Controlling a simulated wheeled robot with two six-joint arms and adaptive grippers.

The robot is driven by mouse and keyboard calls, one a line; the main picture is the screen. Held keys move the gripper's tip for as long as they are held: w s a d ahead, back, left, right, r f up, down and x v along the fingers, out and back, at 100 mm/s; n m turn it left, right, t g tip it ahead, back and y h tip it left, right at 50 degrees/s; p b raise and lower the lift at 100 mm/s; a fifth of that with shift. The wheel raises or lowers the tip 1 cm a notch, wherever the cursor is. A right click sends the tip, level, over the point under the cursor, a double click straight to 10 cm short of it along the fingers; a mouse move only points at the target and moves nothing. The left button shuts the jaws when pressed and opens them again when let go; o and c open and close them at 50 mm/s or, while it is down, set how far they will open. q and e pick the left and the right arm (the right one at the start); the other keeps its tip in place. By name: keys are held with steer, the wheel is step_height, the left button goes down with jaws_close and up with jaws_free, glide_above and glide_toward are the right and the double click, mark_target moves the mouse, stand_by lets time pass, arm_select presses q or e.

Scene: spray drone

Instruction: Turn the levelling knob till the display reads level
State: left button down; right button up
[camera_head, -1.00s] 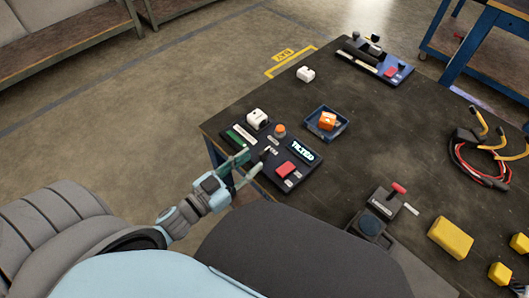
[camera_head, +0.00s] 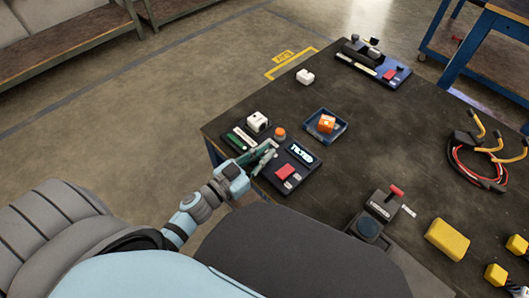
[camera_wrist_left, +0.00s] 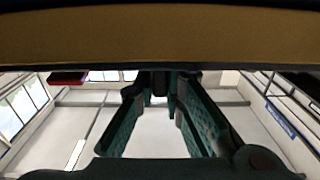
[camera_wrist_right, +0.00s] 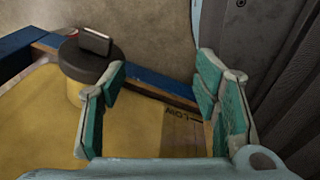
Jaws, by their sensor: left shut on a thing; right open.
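The dark control panel (camera_head: 268,181) lies at the table's near left corner. Its display (camera_head: 302,153) is lit and appears to read TILTED. My left gripper (camera_head: 266,152) is at the panel, left of the display, its fingers shut on a small dark knob. The fingers hide most of the knob in the head view. In the left wrist view a dark piece (camera_wrist_left: 160,84) shows between the fingertips. My right gripper (camera_wrist_right: 163,72) is open and empty in the right wrist view, out of the head view.
A red-handled lever box (camera_head: 382,205) and yellow blocks (camera_head: 449,239) are at right. The table's middle is clear.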

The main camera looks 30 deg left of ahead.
steer(key=shift+r, duration=0.1)
arm_select(q)
steer(key=shift+r+m+g+h+p, duration=0.15)
steer(key=shift+m+g+h+p, duration=0.15)
steer(key=shift+m+h+p, duration=0.5)
steer(key=shift+m+g+h+p, duration=0.5)
steer(key=shift+g+h, duration=0.1)
steer(key=shift+h, duration=0.5)
steer(key=shift+m+h, duration=0.3)
steer(key=shift+h, duration=0.1)
steer(key=shift+m+g+h, duration=0.7)
steer(key=shift+g+h, duration=0.1)
steer(key=shift+g, duration=0.1)
steer(key=shift+f+m+g+h, duration=0.2)
steer(key=shift+m+g+h, duration=0.2)
steer(key=shift+h, duration=0.1)
steer(key=shift+m+g+h+b, duration=0.3)
steer(key=shift+g, duration=0.1)
arm_select(e)
steer(key=shift+s+r, duration=0.15)
steer(key=shift+r, duration=0.7)
